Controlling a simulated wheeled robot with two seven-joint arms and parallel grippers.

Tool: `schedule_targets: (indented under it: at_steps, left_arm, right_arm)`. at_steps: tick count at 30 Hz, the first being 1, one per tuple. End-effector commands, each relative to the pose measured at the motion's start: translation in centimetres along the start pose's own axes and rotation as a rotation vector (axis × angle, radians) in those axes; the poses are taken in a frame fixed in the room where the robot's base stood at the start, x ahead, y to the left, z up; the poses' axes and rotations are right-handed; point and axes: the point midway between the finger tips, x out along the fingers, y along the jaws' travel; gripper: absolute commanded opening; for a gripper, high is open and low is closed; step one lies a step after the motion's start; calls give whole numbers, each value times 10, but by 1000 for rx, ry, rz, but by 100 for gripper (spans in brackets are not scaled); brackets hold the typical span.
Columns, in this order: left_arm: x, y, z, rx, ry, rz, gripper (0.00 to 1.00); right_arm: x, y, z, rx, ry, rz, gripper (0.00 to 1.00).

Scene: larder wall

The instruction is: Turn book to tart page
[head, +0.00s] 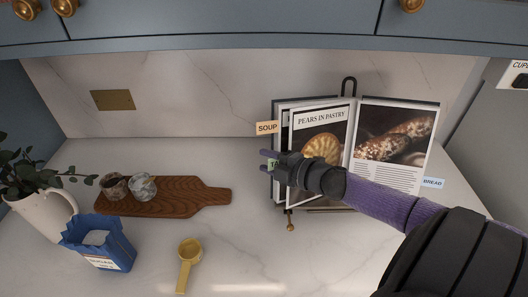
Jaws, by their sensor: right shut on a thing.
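The cookbook (388,158) stands open on a dark stand against the marble back wall. Its left page (321,118) reads "PEARS IN PASTRY" above a picture of a round pastry. Its right page shows long, nut-coated baked goods. An orange "SOUP" tab (267,128) sticks out at the upper left edge and a blue "BREAD" tab (432,183) at the lower right. A green tab (274,164) at the left edge is mostly hidden by my right gripper (269,160), which is shut on it. Only its first letters show. My left gripper is not in view.
A wooden board (200,198) with two small cups (143,186) lies left of the book. Cabinets (220,20) hang above. The counter before the book is clear.

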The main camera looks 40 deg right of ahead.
Motion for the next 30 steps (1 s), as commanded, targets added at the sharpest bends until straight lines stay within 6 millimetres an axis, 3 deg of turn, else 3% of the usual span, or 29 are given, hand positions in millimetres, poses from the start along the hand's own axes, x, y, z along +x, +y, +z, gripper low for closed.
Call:
schedule_targets:
  at_steps: [8,18,30]
  left_arm:
    - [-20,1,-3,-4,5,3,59]
    - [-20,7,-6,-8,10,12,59]
    - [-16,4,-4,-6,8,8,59]
  right_arm:
    - [-54,1,-19,1,224,-5,11]
    - [-110,-1,-25,0,463,-3,11]
    - [-141,-1,-23,0,595,-1,11]
